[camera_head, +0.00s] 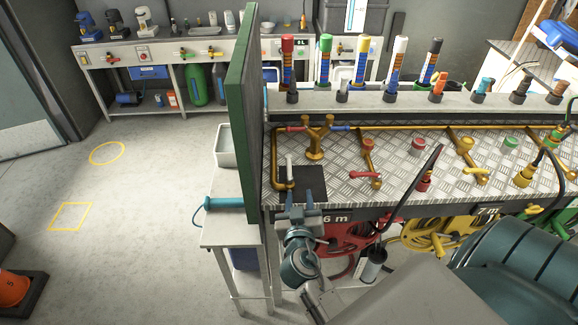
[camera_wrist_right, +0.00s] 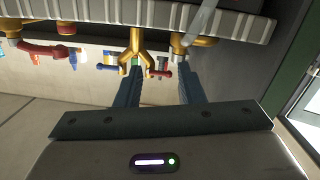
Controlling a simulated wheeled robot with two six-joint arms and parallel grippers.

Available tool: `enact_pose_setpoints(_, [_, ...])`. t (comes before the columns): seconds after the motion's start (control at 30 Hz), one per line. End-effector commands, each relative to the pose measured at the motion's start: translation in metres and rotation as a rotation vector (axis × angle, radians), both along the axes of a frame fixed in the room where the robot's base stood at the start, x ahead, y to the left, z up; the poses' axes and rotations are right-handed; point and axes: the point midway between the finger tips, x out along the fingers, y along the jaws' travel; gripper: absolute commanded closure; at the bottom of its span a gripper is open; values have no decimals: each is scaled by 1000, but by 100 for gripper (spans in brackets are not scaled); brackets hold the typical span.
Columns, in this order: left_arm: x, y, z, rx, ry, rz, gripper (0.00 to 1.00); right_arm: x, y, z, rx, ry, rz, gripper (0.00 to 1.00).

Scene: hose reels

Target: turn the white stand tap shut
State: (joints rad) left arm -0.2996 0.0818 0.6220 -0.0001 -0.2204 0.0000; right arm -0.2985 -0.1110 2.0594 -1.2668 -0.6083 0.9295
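The white stand tap (camera_head: 289,165) has a white lever on a brass pipe at the left end of the metal bench, beside the green panel. The lever also shows in the right wrist view (camera_wrist_right: 201,22), at the top, beyond my fingers and a little right of the space between them. My right gripper (camera_head: 303,207) is at the bench's front edge, below the tap in the head view. Its fingers (camera_wrist_right: 160,88) are apart with nothing between them, and they appear not to touch the tap. My left gripper is not in view.
A brass Y-piece (camera_head: 315,140) with red and blue levers stands right of the tap. A tap with a red lever (camera_head: 367,174) is farther right. The green panel (camera_head: 240,115) rises close on the left. Hose reels (camera_head: 345,240) hang below the bench.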

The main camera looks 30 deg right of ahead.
Motion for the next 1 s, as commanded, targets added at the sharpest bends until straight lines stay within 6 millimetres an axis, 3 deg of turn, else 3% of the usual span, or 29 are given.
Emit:
enact_pose_setpoints(0.1, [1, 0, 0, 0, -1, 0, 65, 13, 11, 6, -28, -45, 38, 65])
enact_pose_setpoints(0.27, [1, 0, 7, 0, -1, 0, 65, 26, 12, 11, -43, -63, 59, 65])
enact_pose_setpoints(0.7, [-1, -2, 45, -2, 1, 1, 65, 91, -30, 13, -43, -60, 57, 65])
enact_pose_setpoints(1.0, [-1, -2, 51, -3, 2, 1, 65, 109, -41, 9, -40, -61, 56, 65])
